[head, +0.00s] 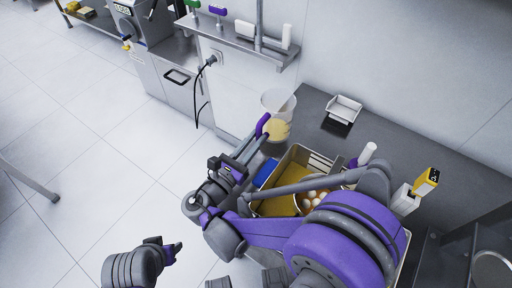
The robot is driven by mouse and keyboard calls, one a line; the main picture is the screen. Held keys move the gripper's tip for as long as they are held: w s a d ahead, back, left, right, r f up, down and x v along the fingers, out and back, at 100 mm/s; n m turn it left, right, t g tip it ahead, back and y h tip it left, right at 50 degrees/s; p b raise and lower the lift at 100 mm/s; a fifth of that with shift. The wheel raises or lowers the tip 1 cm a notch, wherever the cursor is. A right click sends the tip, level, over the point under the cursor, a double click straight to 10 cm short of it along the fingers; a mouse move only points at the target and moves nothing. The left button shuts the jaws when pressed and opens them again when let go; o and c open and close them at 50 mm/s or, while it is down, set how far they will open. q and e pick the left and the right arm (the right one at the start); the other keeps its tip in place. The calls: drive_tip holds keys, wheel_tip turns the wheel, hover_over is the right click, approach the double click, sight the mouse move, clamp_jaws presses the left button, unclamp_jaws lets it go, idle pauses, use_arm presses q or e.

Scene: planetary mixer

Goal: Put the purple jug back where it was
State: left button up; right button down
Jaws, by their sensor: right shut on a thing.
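The purple jug (278,105) has a pale, see-through body and a purple handle. It is at the left end of the grey counter. Yellow contents show low in it, and it looks roughly upright. My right gripper (256,140) is shut on its handle from the near left side. The jug's base is partly hidden, so I cannot tell whether it touches the counter. My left gripper (175,250) is low at the lower left, away from the jug and over the floor. Its fingers are too small to tell open from shut.
A crate (322,160) with eggs and yellow contents stands on the counter (375,147), partly behind my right arm. A scale with a white tray (344,108) sits at the back. A wall shelf (235,38) is above. A yellow-topped carton (427,181) stands at the right.

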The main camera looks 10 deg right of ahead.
drive_tip(key=shift+w+f+b, duration=0.1)
drive_tip(key=shift+f+b, duration=0.4)
drive_tip(key=shift+f, duration=1.4)
drive_tip(key=shift+f, duration=0.15)
drive_tip(key=c, duration=0.8)
unclamp_jaws()
